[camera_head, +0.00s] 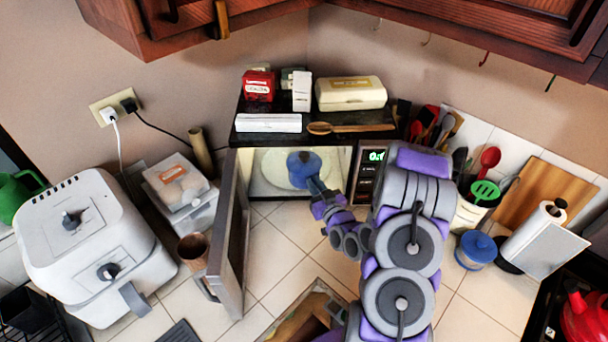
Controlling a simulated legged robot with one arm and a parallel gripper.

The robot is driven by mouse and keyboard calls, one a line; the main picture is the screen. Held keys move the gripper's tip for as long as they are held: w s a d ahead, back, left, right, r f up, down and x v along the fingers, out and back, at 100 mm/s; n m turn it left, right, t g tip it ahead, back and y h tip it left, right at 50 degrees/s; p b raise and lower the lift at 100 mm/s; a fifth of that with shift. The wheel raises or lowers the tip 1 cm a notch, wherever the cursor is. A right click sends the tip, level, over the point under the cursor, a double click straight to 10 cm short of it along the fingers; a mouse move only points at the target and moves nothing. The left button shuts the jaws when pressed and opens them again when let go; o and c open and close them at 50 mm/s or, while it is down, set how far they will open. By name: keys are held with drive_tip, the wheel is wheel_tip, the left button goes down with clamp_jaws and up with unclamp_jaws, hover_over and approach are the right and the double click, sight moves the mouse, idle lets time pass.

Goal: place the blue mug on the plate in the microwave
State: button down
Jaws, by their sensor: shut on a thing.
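The microwave (362,142) stands in the corner with its door (230,245) swung open toward me on the left. Inside it is a pale round plate (272,169). The blue mug (303,166) is inside the microwave, over the plate; I cannot tell whether it touches the plate. My gripper (315,184) reaches in through the opening and is shut on the mug from its near right side. The fingertips are small and partly hidden against the mug.
Boxes and a wooden spoon (350,128) lie on top of the microwave. A white air fryer (95,245) and a brown cup (194,248) stand left of the door.

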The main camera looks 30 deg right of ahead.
sight(312, 177)
drive_tip(key=w+b, duration=0.1)
drive_tip(key=b, duration=0.2)
drive_tip(key=shift+w+d+f, duration=0.2)
drive_tip(key=shift+w+d, duration=0.1)
drive_tip(key=shift+w, duration=0.1)
drive_tip(key=shift+w+f+b, duration=0.15)
drive_tip(key=shift+w+b, duration=0.15)
drive_tip(key=shift+b, duration=0.35)
drive_tip(key=w+b, duration=0.1)
drive_tip(key=b, duration=0.1)
drive_tip(key=shift+w+d+b, duration=0.1)
drive_tip(key=shift+w+b, duration=0.2)
drive_tip(key=shift+b, duration=0.05)
drive_tip(key=w, duration=0.2)
drive_tip(key=w+d, duration=0.1)
drive_tip(key=w, duration=0.2)
drive_tip(key=w+d+b, duration=0.1)
drive_tip(key=w, duration=0.1)
drive_tip(key=shift+w+f, duration=0.15)
drive_tip(key=shift+w, duration=0.25)
drive_tip(key=shift+w+a+f+b, duration=0.15)
drive_tip(key=shift+f+b, duration=0.5)
drive_tip(key=shift+f, duration=1.1)
drive_tip(key=shift+r, duration=0.1)
drive_tip(key=c, duration=1.1)
unclamp_jaws()
